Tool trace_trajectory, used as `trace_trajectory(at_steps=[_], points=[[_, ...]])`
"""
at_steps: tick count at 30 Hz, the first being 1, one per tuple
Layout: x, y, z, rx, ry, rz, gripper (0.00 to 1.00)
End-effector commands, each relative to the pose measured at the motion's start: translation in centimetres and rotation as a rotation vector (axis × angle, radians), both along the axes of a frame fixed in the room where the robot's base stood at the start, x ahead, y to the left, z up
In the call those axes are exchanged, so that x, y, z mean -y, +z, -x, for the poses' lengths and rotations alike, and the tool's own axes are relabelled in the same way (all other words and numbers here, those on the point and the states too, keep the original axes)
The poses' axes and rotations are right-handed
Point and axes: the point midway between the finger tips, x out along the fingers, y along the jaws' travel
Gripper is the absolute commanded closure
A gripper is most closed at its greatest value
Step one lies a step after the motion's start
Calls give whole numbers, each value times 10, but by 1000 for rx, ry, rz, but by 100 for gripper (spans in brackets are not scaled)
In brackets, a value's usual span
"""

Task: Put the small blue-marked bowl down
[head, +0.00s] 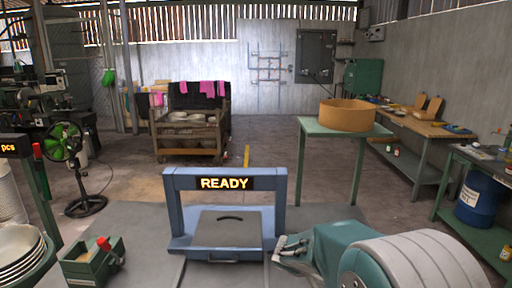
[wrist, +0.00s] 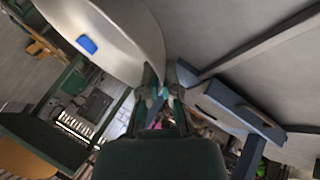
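The blue-marked bowl (wrist: 118,28) is pale and fills the upper left of the wrist view, with a blue patch (wrist: 87,44) on its surface. My gripper (wrist: 165,82) appears shut on its rim, which runs between the fingertips; the bowl is tilted in this view. A blue frame with a READY sign (head: 228,184) stands at centre front over a grey plate (head: 228,229). The frame also shows right of my gripper in the wrist view (wrist: 235,108).
A stack of pale bowls (head: 19,252) is at the lower left, beside a green box with a red knob (head: 92,263). A tan round tub (head: 347,116) sits on a green table (head: 318,128). A wooden cart (head: 187,140) stands behind on open floor.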

Motion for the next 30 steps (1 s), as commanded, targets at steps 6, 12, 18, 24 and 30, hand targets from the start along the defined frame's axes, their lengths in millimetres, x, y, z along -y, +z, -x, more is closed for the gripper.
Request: trace_trajectory(at_steps=[6, 12, 18, 24, 30], points=[[7, -7, 2, -1, 103, -4, 100], [7, -15, 4, -3, 221, -1, 100], [9, -25, 6, -7, 364, -1, 100], [14, -37, 9, -8, 537, -2, 100], [14, -39, 10, -7, 588, -2, 100]])
